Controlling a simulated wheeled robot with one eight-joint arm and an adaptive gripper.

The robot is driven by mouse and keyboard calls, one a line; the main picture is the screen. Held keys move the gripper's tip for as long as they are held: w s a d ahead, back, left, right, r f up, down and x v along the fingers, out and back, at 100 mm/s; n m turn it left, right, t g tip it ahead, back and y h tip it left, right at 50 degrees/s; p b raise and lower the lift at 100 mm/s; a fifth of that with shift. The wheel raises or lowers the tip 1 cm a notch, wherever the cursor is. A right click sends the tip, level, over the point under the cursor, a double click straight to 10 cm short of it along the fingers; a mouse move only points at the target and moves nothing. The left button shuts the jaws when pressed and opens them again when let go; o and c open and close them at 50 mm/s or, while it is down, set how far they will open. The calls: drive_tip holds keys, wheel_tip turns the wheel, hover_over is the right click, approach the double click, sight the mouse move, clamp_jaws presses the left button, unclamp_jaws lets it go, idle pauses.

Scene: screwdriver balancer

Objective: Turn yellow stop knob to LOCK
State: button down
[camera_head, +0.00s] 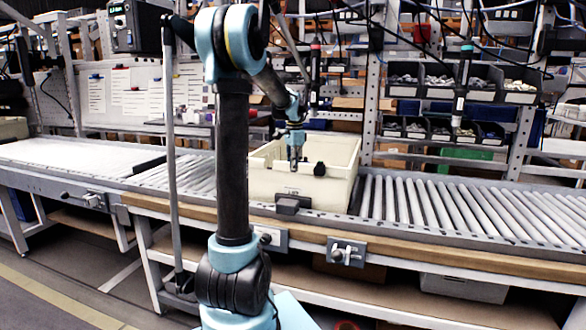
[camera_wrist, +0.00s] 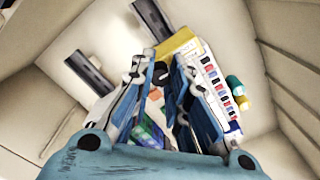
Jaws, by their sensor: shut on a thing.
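My gripper (camera_head: 294,164) points down into a cream bin (camera_head: 266,184) on the conveyor. In the wrist view, the fingers of my gripper (camera_wrist: 160,66) are close together at the tips, with a dark round part (camera_wrist: 160,68) between them. A yellow block-like piece (camera_wrist: 178,43) lies just beyond the tips. I cannot tell whether the dark part belongs to it. No lettering such as LOCK is readable, and I cannot make out a yellow stop knob with certainty. The fingers hide part of what lies below.
A white strip with coloured squares (camera_wrist: 218,82) and a green and yellow cylinder (camera_wrist: 237,90) lie right of the fingers inside the bin. The bin walls stand close around my gripper. Rollers (camera_head: 440,205) are bare to the right. Parts bins (camera_head: 470,80) hang behind.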

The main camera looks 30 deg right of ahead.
drive_tip(key=n, duration=0.4)
drive_tip(key=shift+n, duration=2.6)
drive_tip(key=c, duration=1.5)
unclamp_jaws()
wheel_tip(320, 180, up, 12)
drive_tip(key=shift+w+f, duration=0.1)
drive_tip(key=shift+w, duration=0.05)
